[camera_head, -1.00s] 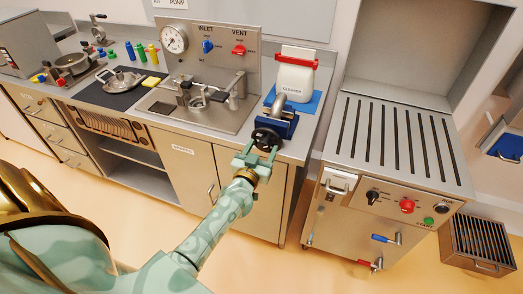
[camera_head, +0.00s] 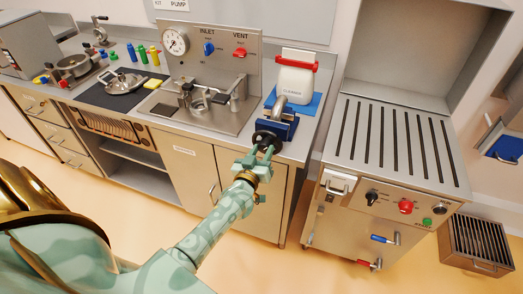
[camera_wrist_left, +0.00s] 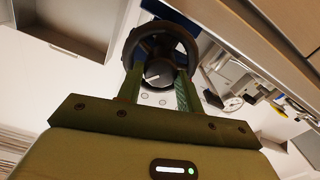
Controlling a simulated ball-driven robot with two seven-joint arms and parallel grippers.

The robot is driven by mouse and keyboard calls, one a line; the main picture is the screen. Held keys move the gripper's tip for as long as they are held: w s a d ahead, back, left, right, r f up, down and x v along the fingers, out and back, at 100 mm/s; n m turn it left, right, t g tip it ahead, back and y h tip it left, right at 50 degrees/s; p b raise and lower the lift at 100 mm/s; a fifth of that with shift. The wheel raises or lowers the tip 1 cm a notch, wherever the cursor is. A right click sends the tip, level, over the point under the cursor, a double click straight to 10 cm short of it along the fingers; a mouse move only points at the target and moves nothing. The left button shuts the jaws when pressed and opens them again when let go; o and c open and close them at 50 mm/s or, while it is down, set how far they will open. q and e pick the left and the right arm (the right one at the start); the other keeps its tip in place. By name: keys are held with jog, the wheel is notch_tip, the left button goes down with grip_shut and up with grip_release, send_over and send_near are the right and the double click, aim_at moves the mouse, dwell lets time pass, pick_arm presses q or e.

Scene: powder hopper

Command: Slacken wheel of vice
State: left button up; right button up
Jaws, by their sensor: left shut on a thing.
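The vice (camera_head: 276,127) is blue with a grey metal jaw and sits at the front right corner of the counter. Its black round wheel (camera_head: 264,138) faces the front; it also shows in the left wrist view (camera_wrist_left: 183,38). My left gripper (camera_head: 258,152) reaches the wheel from the front. In the left wrist view its two fingers (camera_wrist_left: 158,80) lie on either side of the wheel's dark hub, shut on the wheel. My right gripper is not in view.
A steel sink unit (camera_head: 200,112) with a gauge panel (camera_head: 210,52) stands left of the vice. A slotted steel bench (camera_head: 390,145) with knobs and levers on its front stands to the right. Cabinet doors (camera_head: 190,175) lie below the counter.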

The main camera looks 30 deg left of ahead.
pick_arm(q)
jog(key=n, duration=0.3)
jog(key=shift+a+r+p, duration=0.1)
jog(key=shift+r+p, duration=0.05)
jog(key=shift+p, duration=0.2)
jog(key=shift+w+n, duration=0.1)
jog(key=shift+n, duration=1.3)
jog(key=shift+r, duration=0.1)
jog(key=o, duration=1)
jog(key=shift+c, duration=0.2)
jog(key=shift+o, duration=0.2)
jog(key=shift+w, duration=0.1)
jog(key=shift+f, duration=0.2)
jog(key=shift+f, duration=0.1)
